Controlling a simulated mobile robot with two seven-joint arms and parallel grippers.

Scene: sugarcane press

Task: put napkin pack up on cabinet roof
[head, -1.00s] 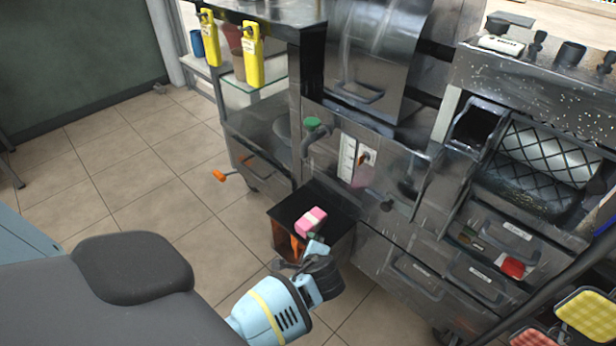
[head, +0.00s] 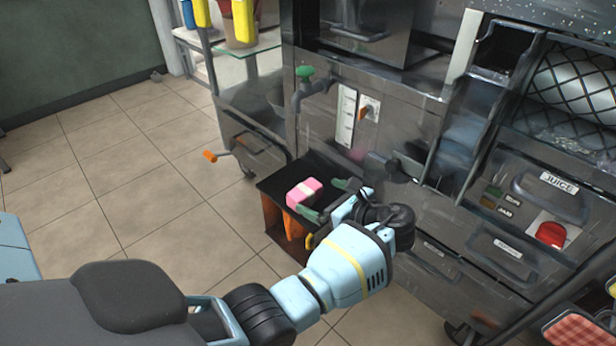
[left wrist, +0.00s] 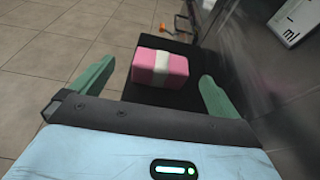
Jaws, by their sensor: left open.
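The napkin pack (head: 303,192) is a small pink block with a white band. It lies on top of a low black cabinet (head: 283,187) with orange showing on its front, beside the steel press. It also shows in the left wrist view (left wrist: 160,69), centred ahead of the fingers. My left gripper (head: 328,200) is open, its green fingers close to the pack at its right in the head view. In the left wrist view the fingers (left wrist: 152,88) stand wide on either side, with the pack between and a little beyond them. My right gripper is not in view.
An orange-tipped handle (head: 210,156) sticks out at the left. Tiled floor (head: 150,190) is open on the left.

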